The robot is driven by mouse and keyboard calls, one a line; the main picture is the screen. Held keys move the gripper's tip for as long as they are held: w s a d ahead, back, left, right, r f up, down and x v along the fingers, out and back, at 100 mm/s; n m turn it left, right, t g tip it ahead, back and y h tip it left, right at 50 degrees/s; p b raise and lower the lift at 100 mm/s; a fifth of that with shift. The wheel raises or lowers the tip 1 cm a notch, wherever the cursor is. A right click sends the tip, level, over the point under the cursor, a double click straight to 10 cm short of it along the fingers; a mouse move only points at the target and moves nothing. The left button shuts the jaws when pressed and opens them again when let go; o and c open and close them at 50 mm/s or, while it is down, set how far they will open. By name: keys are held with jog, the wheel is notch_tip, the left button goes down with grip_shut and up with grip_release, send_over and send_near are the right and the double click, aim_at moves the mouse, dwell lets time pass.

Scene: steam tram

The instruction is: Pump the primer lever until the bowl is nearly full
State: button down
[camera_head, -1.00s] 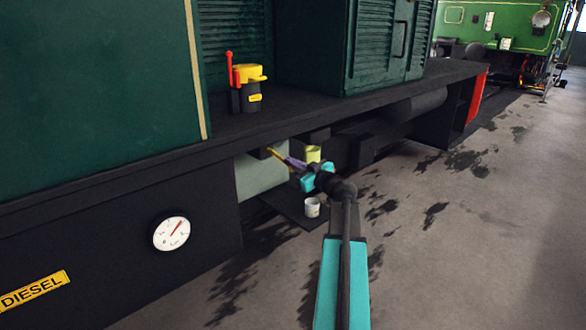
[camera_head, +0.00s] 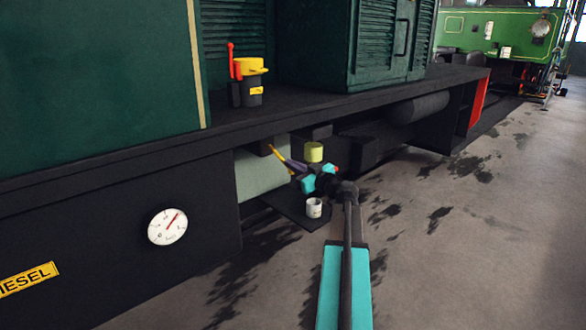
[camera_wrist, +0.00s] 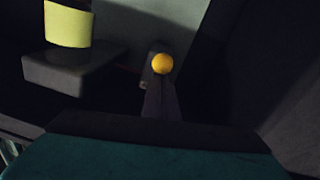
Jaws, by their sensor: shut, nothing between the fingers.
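The primer lever (camera_head: 278,155) is a thin yellow bar under the running board, slanting down to the right. In the wrist view its round yellow-orange knob (camera_wrist: 163,64) shows just past my fingertips. My gripper (camera_head: 291,166) is shut with nothing in it. Its dark tips (camera_wrist: 162,88) lie close to the knob; I cannot tell whether they touch it. A pale yellow cylinder (camera_head: 313,152), which looks like the bowl, is right of the lever. It also shows in the wrist view (camera_wrist: 68,24), above a grey block. Its fill level cannot be read clearly.
A white cup (camera_head: 314,207) stands on a dark plate below my gripper. A round gauge (camera_head: 167,227) is on the dark side panel. A yellow-and-black device with a red handle (camera_head: 248,80) stands on the running board (camera_head: 150,140). The floor to the right is open, with dark stains.

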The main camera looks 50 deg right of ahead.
jog(key=shift+w+f+b, duration=0.1)
jog(key=shift+f+b, duration=0.5)
jog(key=shift+f, duration=0.05)
jog(key=shift+r, duration=0.15)
jog(key=s+a+r+p, duration=0.2)
jog(key=s, duration=0.9)
jog(key=shift+s, duration=0.25)
dwell(0.4)
jog(key=shift+d+m, duration=0.1)
jog(key=shift+m, duration=0.2)
dwell(0.4)
